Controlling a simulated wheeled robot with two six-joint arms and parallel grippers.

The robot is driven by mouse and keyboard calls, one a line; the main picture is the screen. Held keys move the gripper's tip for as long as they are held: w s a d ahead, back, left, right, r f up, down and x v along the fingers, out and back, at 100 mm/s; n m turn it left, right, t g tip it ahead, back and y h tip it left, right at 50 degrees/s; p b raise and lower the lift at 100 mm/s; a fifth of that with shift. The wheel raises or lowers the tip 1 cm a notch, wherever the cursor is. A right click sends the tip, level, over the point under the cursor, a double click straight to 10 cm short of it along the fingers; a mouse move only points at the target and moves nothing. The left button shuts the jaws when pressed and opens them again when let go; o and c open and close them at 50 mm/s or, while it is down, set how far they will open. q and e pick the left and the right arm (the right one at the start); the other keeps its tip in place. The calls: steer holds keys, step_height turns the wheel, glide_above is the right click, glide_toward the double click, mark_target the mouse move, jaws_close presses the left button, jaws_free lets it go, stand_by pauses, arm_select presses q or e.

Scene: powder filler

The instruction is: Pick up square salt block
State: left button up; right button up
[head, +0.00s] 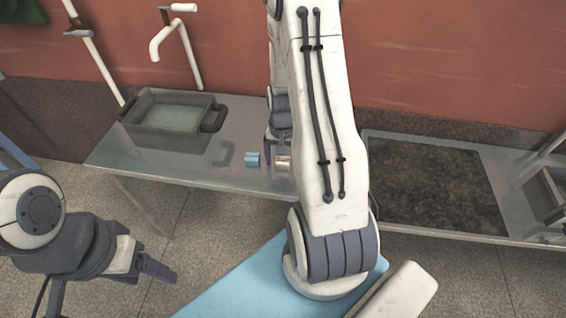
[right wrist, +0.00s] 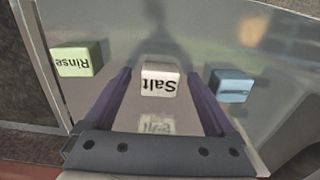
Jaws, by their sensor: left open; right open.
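The square salt block (right wrist: 160,80) is white with the word "Salt" on top. It lies on the shiny metal table, between the two purple fingers of my right gripper (right wrist: 158,76) in the right wrist view. The fingers are open, with gaps on both sides of the block; whether they reach down to its height is hard to tell. In the head view the salt block (head: 283,163) shows partly beside my right arm, which hides most of the gripper. My left gripper (head: 158,268) is open and empty at the lower left, away from the table.
A green "Rinse" block (right wrist: 78,60) and a blue block (right wrist: 232,85) flank the salt block, each outside a finger. The blue block also shows in the head view (head: 252,159). A grey basin (head: 155,138) stands left, under a white tap (head: 172,35). A dark panel (head: 430,185) lies right.

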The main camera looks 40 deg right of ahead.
jaws_close()
steer(key=shift+r, duration=0.1)
steer(key=shift+r, duration=0.1)
